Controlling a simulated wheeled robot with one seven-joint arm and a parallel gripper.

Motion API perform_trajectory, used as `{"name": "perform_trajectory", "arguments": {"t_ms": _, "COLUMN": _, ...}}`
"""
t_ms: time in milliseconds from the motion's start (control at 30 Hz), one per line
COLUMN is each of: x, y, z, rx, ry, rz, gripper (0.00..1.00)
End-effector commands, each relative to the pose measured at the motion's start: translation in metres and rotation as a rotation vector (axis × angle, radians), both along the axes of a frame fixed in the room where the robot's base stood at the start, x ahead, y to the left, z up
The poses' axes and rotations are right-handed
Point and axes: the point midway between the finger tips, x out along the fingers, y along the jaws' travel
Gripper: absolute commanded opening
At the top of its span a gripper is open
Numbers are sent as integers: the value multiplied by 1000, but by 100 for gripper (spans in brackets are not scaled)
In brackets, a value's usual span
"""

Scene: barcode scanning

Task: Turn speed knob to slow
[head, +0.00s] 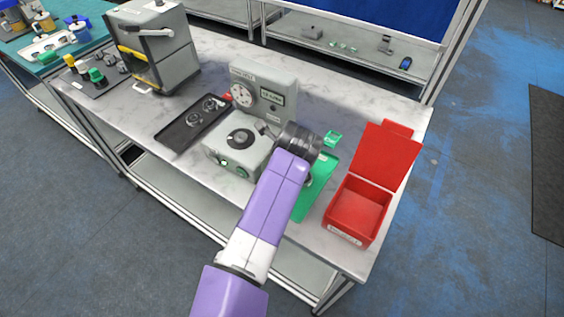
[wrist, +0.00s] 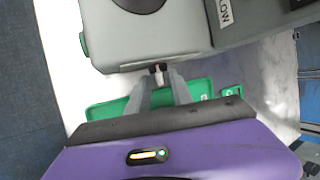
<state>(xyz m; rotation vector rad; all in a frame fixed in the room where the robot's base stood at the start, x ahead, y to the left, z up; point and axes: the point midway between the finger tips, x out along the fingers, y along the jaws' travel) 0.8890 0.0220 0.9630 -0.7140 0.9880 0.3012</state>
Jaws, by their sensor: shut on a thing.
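The grey machine (head: 233,153) stands on the bench in the head view, with a round dial and a label panel on its upright back. In the head view my wrist hides the fingers and the knob.
A green tray (head: 318,184) lies beside the machine, under my wrist. An open red bin (head: 347,224) stands to the right. A black tray (head: 178,137) lies left of the machine. A larger grey machine (head: 166,58) stands at the back left. The bench's right back corner is clear.

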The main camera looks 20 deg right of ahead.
Motion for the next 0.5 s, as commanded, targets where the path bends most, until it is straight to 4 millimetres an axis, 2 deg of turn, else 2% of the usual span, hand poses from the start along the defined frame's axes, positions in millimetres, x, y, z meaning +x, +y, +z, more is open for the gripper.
{"name": "perform_trajectory", "arguments": {"t_ms": 33, "x": 1, "y": 3, "z": -7, "rx": -36, "ry": -32, "rz": 3, "gripper": 0}}
{"name": "perform_trajectory", "arguments": {"t_ms": 500, "x": -3, "y": 6, "z": -9, "rx": -255, "ry": -192, "rz": -2, "gripper": 0}}
